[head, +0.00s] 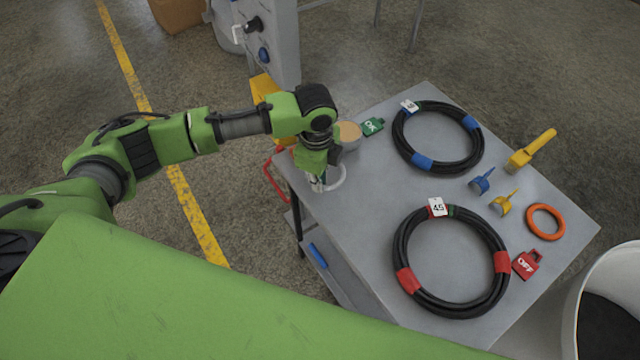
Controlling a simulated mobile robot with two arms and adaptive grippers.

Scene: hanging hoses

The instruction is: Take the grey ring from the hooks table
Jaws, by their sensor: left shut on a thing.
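The grey ring (341,178) is at the left edge of the grey table (372,220), partly hidden behind my left gripper. My left gripper (318,185) points down over that edge and is shut on the grey ring. Whether the ring still touches the table top is hard to tell. My right gripper is not in view.
Two black hose coils, one with blue bands (438,106) and one with red bands (452,312), lie on the table. An orange ring (545,222), a green tag (373,126), a red tag (527,264) and a round tub (349,134) are there too. A white bin (577,300) stands at the right.

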